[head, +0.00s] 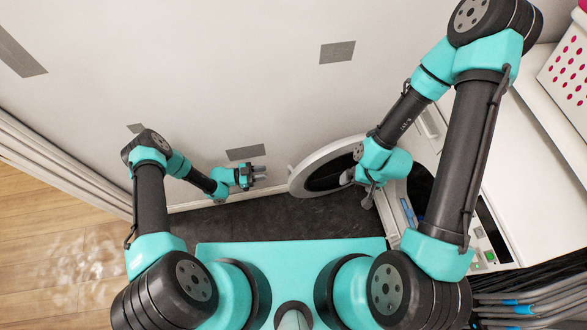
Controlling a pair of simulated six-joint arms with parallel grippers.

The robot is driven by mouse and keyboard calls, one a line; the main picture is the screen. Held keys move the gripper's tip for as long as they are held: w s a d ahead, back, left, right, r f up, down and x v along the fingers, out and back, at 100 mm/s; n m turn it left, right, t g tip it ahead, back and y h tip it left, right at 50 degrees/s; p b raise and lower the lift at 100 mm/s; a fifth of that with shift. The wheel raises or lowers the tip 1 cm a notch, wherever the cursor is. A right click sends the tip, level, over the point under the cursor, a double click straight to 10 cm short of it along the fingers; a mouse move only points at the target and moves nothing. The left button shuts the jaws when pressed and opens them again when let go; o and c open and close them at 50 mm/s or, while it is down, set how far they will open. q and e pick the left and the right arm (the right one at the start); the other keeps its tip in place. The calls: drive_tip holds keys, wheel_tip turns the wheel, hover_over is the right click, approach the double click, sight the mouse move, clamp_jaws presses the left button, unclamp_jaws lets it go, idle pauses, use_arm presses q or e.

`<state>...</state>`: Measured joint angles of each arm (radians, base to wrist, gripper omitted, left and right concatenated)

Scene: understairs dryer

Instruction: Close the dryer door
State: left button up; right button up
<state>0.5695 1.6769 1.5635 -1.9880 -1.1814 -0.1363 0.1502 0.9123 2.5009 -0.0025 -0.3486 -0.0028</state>
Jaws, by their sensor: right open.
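The dryer door (310,165) is a round white ring with a dark centre. It stands swung open, out from the dryer (487,218) at the right. The dark round opening of the dryer shows partly behind my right arm. My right gripper (357,190) is open at the door's right part, overlapping the dark centre in the picture; I cannot tell whether it touches. My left gripper (260,173) is to the left of the door, apart from it, near the wall. Its fingers look parted, with nothing between them.
A white basket with pink dots (568,65) sits on the white surface at the upper right. Dark hanging cloths or hoses (535,300) are at the lower right. A wall with grey patches (337,52) lies ahead. Wooden floor (50,240) is free at the left.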

sight(293, 169)
use_arm(q)
drive_tip(key=d, duration=0.4)
drive_tip(key=w+d, duration=0.1)
drive_tip(key=d, duration=0.8)
drive_tip(key=shift+w+d, duration=0.25)
drive_tip(key=shift+d, duration=0.1)
clamp_jaws()
